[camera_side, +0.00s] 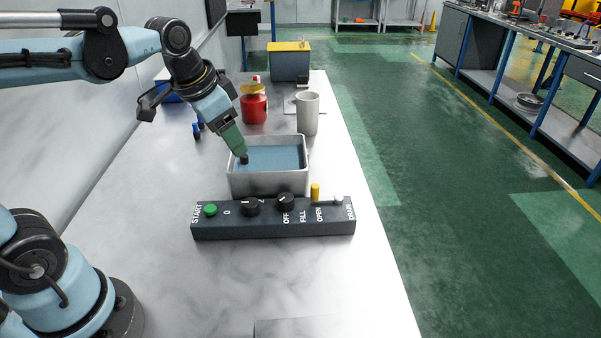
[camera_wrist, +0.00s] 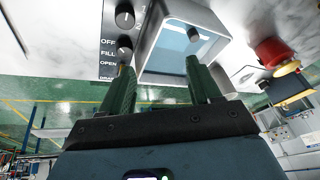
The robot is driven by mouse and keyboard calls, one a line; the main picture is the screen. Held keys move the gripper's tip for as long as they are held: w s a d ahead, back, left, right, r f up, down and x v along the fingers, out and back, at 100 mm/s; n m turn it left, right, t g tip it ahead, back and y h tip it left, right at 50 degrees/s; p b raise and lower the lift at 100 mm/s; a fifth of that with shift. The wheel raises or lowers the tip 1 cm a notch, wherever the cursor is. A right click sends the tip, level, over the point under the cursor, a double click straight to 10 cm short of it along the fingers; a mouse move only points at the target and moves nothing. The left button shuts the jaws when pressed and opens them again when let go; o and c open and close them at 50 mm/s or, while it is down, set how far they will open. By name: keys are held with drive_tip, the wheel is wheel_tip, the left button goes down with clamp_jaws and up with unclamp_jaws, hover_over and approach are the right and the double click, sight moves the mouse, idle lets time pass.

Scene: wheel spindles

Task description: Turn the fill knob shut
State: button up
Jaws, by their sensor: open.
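The fill knob (camera_side: 286,202) is a black round knob on the dark control box (camera_side: 270,229), beside the printed words OFF and FILL. Its pointer mark is too small to read surely.
The grey basin (camera_side: 268,184) holds blue water (camera_side: 275,157). The control box also bears a green button (camera_side: 210,209), another black knob (camera_side: 250,207) and a yellow lever (camera_side: 315,192). A red canister (camera_side: 253,106) and pale mug (camera_side: 308,114) stand behind.

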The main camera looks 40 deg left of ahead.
drive_tip(key=w+a+r+m+g, duration=0.2)
drive_tip(key=w+a+m+g, duration=0.2)
drive_tip(key=w+a, duration=0.2)
drive_tip(key=shift+w, duration=0.65)
drive_tip(key=shift+a, duration=0.15)
drive_tip(key=shift+m, duration=0.3)
drive_tip(key=m, duration=1.7)
approach(285, 197)
drive_tip(key=shift+h, duration=0.4)
drive_tip(key=f, duration=0.9)
drive_tip(key=shift+w+a, duration=0.15)
drive_tip(key=shift+a, duration=0.05)
